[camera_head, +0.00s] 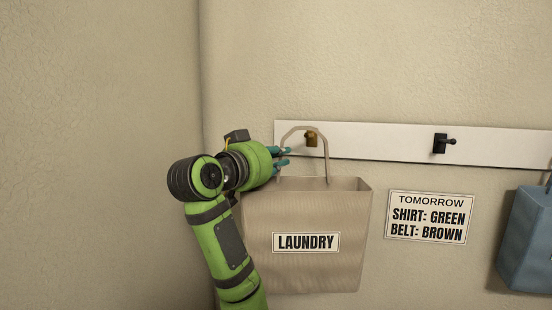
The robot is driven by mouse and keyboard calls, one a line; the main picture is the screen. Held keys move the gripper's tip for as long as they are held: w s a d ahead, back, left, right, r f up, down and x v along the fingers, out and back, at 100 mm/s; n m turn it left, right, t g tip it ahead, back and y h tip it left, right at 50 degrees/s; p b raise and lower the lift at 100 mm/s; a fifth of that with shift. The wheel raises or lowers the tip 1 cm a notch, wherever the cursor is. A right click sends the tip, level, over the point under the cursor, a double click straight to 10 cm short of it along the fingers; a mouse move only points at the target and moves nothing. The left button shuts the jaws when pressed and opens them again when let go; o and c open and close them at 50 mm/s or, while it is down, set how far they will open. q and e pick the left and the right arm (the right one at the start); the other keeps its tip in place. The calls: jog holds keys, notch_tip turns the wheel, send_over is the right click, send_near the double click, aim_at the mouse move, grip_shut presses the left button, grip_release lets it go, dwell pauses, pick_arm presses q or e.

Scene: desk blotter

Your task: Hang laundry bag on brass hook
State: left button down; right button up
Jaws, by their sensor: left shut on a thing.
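The beige laundry bag (340,225), labelled LAUNDRY, hangs upright in front of the wall below a white rail. Its looped handle (326,155) rises in front of the rail. The brass hook (311,139) is on the rail's left part and shows inside the outline of the handle loop. I cannot tell whether the handle is over the hook or in front of it. My left gripper (283,156), with teal fingers, is shut on the left side of the handle, just above the bag's rim. My right gripper is not in view.
A dark hook (440,144) sits further right on the white rail (375,140). A sign (429,217) reading TOMORROW, SHIRT: GREEN, BELT: BROWN is on the wall right of the bag. A blue bag (528,238) is at the right edge. A wall corner lies left of my arm.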

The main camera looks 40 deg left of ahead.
pick_arm(q)
jog(key=shift+w+a+f+p, duration=0.1)
jog(key=shift+w+a+f, duration=0.1)
jog(key=shift+w+a, duration=0.7)
jog(key=shift+w+a+f+p, duration=0.2)
jog(key=shift+w+a, duration=0.25)
jog(key=shift+w, duration=1)
jog(key=shift+w+a+f+p, duration=0.1)
jog(key=shift+w+a+f, duration=0.1)
jog(key=shift+w+a, duration=0.7)
jog(key=shift+w+d, duration=0.25)
jog(key=shift+d, duration=0.05)
